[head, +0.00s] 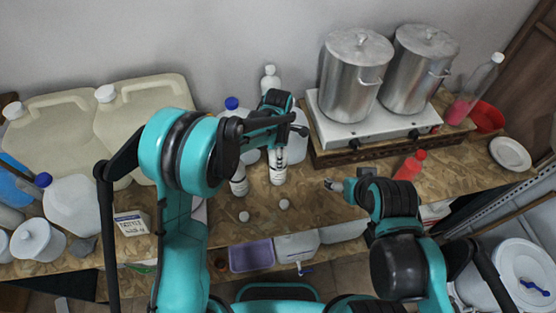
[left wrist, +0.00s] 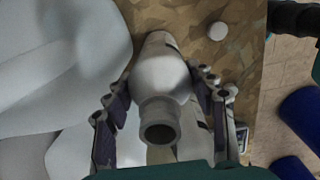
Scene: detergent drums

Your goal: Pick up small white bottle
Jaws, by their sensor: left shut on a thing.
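The small white bottle (head: 278,176) stands upright on the wooden worktop, with a dark-printed label and an uncapped neck. My left gripper (head: 279,152) reaches down over it from above. In the left wrist view, the bottle (left wrist: 162,75) sits between the two fingers of the left gripper (left wrist: 164,88), which are closed on its sides, its open mouth facing the camera. A second small white bottle (head: 238,184) stands just left of it. My right gripper (head: 334,185) is above the front of the worktop, apart from the bottle; its finger opening is too small to read.
Large jugs (head: 140,110) crowd the left and back of the worktop (head: 262,224). Two metal pots (head: 355,75) stand on a white stove (head: 365,128) at right. A red bottle (head: 409,166) lies near my right arm. Two small white caps (head: 284,204) lie in front.

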